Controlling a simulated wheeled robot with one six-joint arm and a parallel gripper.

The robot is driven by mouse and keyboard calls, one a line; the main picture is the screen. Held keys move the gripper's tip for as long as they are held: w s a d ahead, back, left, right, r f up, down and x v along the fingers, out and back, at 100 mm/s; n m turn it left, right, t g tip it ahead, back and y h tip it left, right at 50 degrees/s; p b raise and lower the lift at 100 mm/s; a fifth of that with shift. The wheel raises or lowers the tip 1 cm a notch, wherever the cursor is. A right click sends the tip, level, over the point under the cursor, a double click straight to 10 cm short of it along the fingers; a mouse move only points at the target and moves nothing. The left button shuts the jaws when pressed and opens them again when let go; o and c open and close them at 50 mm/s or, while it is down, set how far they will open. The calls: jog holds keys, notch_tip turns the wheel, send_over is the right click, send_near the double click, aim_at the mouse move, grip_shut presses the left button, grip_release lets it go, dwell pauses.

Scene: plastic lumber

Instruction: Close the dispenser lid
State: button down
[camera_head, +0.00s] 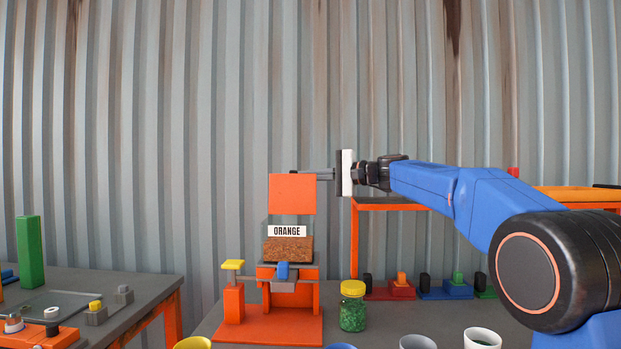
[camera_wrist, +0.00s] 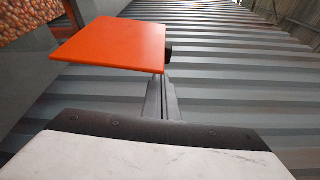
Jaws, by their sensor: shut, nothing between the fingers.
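The dispenser (camera_head: 270,328) stands on the table in the head view, with an orange base and a see-through hopper labelled ORANGE, part filled with orange-brown granules (camera_head: 288,250). Its orange lid (camera_head: 292,194) stands upright above the hopper, so it is open. The lid also fills the upper left of the wrist view (camera_wrist: 112,42). My gripper (camera_head: 306,172) is shut and empty at the lid's upper right edge, reaching in from the right. In the wrist view my fingers (camera_wrist: 165,80) run up to the lid's near right corner. I cannot tell whether they touch it.
A green-filled jar with a yellow cap (camera_head: 353,305) stands right of the dispenser. A yellow-topped post (camera_head: 233,280) is at its left. Cups (camera_head: 482,338) line the front edge. An orange-framed rack (camera_head: 390,205) stands behind my arm. The corrugated wall (camera_head: 150,130) is behind.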

jog(key=shift+s+r, duration=0.1)
jog(key=shift+s, duration=0.6)
jog(key=shift+s, duration=0.1)
jog(key=s+f+n+g+y, duration=0.1)
jog(key=s+f+n+y, duration=0.1)
jog(key=s+n, duration=0.3)
jog(key=s+f+n+g+y, duration=0.1)
jog(key=s+f+n+g, duration=0.1)
jog(key=s+n, duration=0.3)
jog(key=s+f+n+g+y, duration=0.1)
jog(key=s+f+n+y, duration=0.1)
jog(key=s+n, duration=0.4)
jog(key=shift+a+f+n+g+y, duration=0.1)
jog(key=shift+a+n+g+y, duration=0.05)
jog(key=shift+n, duration=1.25)
jog(key=shift+a+n+g+y, duration=0.1)
jog(key=shift+n+g+y, duration=0.05)
jog(key=shift+n, duration=1.25)
jog(key=shift+s+f, duration=0.35)
jog(key=shift+f, duration=0.35)
jog(key=shift+f, duration=0.15)
